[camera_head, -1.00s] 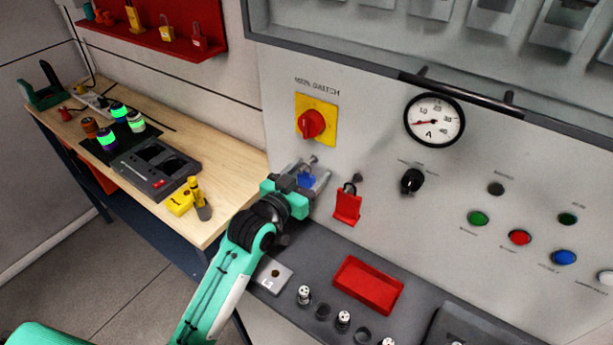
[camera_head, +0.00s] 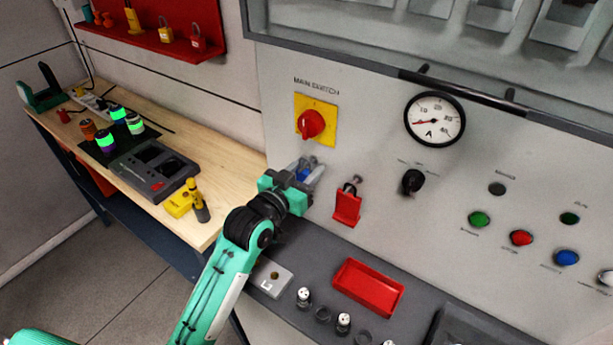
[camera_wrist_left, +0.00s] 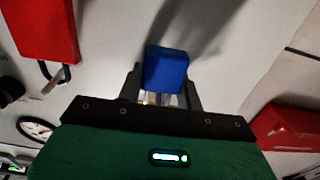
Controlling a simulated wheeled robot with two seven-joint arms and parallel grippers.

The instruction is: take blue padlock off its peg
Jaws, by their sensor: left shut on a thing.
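The blue padlock (camera_head: 303,174) is at the panel below the red main switch (camera_head: 311,124). My left gripper (camera_head: 306,173) is shut on it, coming from the lower left. In the left wrist view the blue padlock body (camera_wrist_left: 167,70) sits between the two dark fingers (camera_wrist_left: 166,88). Its shackle is mostly hidden by the gripper, and I cannot tell whether it is still around its peg. A red padlock (camera_head: 347,207) hangs on the peg to the right, apart from the gripper. My right gripper is not in view.
A red tray (camera_head: 369,287) lies on the grey ledge below. A black knob (camera_head: 412,181), a gauge (camera_head: 435,120) and several buttons are to the right on the panel. A wooden bench (camera_head: 226,166) with several items stands to the left.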

